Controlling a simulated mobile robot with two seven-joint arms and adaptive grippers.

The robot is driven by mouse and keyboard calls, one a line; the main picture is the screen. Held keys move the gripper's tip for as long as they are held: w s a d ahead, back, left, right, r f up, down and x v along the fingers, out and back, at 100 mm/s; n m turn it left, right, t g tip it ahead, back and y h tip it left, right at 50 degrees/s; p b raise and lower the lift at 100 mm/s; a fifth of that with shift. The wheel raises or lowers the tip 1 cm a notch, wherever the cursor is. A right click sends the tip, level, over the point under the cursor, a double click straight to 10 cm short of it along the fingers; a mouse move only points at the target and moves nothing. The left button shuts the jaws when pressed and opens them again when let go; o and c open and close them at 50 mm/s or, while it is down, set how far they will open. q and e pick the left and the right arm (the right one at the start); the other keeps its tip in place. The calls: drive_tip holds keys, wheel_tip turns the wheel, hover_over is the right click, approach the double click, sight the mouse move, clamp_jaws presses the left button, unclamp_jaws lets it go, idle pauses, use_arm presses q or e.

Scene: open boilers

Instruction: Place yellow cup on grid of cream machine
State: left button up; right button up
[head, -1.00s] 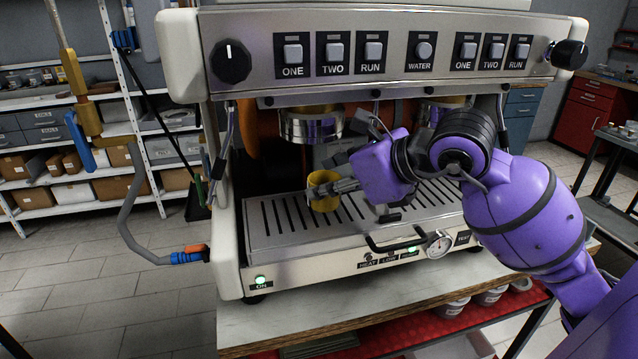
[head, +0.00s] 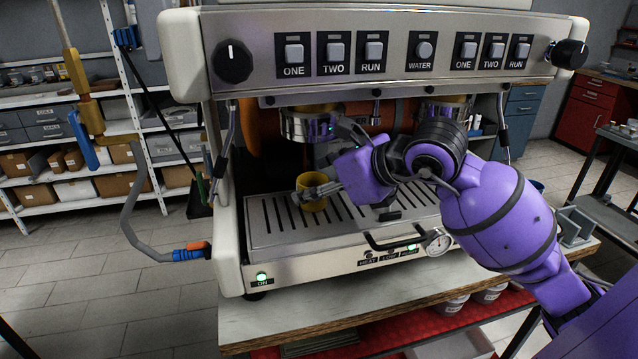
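The yellow cup (head: 314,206) is upright at the slotted metal grid (head: 272,222) of the cream machine (head: 228,247), left of the grid's middle. I cannot tell if its base touches the grid. My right gripper (head: 312,192) reaches in from the right, with a finger across the cup's front. It appears shut on the cup; the far finger is mostly hidden. My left gripper is not in view.
A metal group head (head: 310,124) hangs above the cup, with limited height between. A black handle bar (head: 390,241) and gauge (head: 438,242) are at the machine's front. The grid's left part is clear.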

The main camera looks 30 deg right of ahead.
drive_tip(key=shift+r, duration=0.35)
drive_tip(key=v, duration=1.1)
drive_tip(key=shift+s+d, duration=0.2)
drive_tip(key=shift+s, duration=0.2)
